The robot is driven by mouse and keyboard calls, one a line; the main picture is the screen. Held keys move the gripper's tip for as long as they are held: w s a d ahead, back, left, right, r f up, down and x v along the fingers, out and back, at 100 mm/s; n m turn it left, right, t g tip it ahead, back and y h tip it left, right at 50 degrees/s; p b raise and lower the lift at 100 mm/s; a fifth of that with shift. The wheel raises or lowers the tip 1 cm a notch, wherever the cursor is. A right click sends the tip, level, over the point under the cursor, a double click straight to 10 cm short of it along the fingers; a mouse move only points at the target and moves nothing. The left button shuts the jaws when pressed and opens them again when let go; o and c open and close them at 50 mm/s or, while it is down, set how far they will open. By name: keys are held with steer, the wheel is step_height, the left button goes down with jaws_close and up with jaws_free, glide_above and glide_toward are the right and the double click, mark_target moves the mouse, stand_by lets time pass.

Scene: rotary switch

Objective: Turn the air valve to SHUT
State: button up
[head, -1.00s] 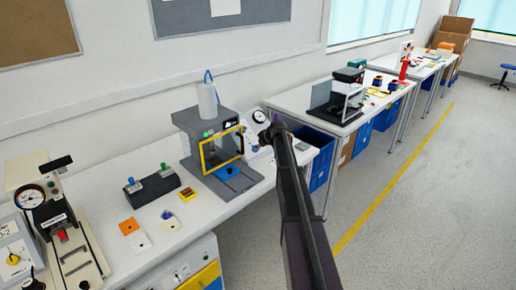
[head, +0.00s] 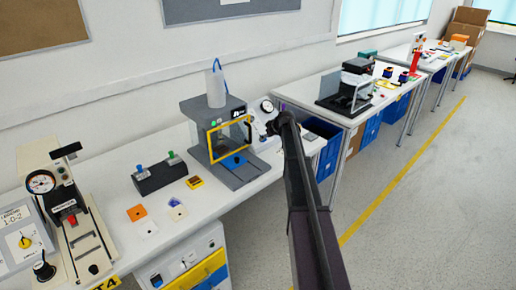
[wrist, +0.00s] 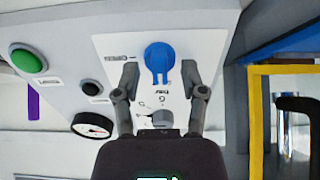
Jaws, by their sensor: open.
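The air valve is a blue round knob (wrist: 159,58) with a grip bar, on a white plate (wrist: 115,42) fixed to a light panel. In the wrist view an OPEN label lies to its left, at the end of a short mark; the bar points down the picture. No SHUT label is readable. My gripper (wrist: 159,68) is open, with one finger on each side of the knob and visible gaps between. Depth to the knob is hard to judge. In the head view my gripper (head: 281,124) is at the panel and hides the knob.
On the same panel are a green button (wrist: 28,59), a small black knob (wrist: 91,88) and a pressure gauge (wrist: 92,125). A press with a yellow-framed guard (head: 231,137) stands close to the left of my gripper in the head view.

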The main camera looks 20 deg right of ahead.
steer(key=shift+m, duration=0.4)
steer(key=m, duration=1.7)
steer(key=p+v, duration=1.1)
steer(key=v, duration=0.3)
steer(key=s+a+f+n+g, duration=0.1)
steer(key=s+a+n+g, duration=0.1)
steer(key=s+a+n, duration=0.2)
steer(key=s+a+f+n+g, duration=0.2)
steer(key=s+a, duration=0.9)
steer(key=a, duration=0.6)
steer(key=shift+s+a+f+n+g+h, duration=0.2)
steer(key=shift+s+n+g+h, duration=0.1)
steer(key=shift+n, duration=0.6)
